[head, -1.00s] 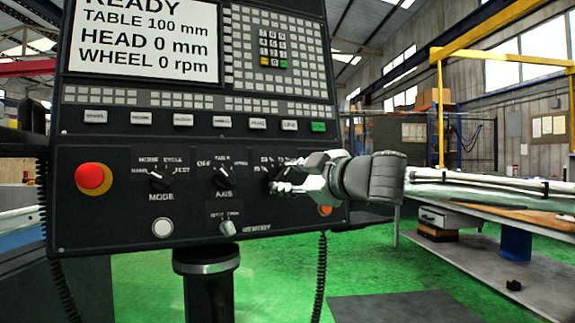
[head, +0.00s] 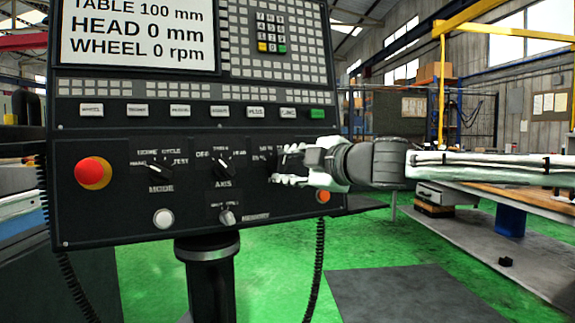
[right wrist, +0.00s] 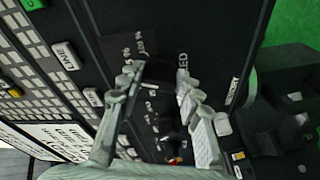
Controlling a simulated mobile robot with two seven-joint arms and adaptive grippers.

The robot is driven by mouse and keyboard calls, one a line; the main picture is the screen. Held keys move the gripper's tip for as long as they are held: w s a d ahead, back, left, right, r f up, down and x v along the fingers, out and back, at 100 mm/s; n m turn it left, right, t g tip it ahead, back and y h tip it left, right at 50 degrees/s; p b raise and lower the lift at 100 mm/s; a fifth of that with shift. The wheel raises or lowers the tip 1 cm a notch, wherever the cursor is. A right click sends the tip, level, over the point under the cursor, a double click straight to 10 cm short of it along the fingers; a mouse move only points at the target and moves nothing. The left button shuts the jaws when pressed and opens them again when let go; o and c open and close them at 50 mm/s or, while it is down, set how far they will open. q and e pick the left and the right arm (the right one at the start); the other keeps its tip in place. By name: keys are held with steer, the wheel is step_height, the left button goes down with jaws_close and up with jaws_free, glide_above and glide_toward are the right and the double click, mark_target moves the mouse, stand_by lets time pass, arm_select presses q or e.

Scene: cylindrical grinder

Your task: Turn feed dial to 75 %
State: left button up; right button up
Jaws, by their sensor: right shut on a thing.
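The black control panel (head: 120,215) fills the left and middle of the head view. The feed dial is the rightmost in its row of dials; in the head view my right gripper (head: 280,165) covers it, leaving a few scale marks showing above and left. In the right wrist view the gripper's fingertips (right wrist: 160,83) are at the panel, one on each side of the dark feed dial (right wrist: 154,88), shut on it. Part of the FEED label shows beside the right fingertip. The dial's pointer is too dark to read. My left gripper is not in view.
The MODE dial (head: 159,170) and AXIS dial (head: 222,167) sit to the left, with a red button (head: 93,172) beyond. A small MEMORY knob (head: 227,216) is below. An orange button (head: 323,197) sits just below my right gripper. A workbench (head: 500,205) stands at the right.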

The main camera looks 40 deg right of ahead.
steer(key=o, duration=1.2)
steer(key=shift+w, duration=0.1)
steer(key=shift+c, duration=0.2)
steer(key=shift+s+r, duration=0.2)
steer(key=shift+s, duration=0.65)
steer(key=s, duration=1)
steer(key=shift+s+d+r, duration=0.2)
steer(key=shift+r, duration=0.2)
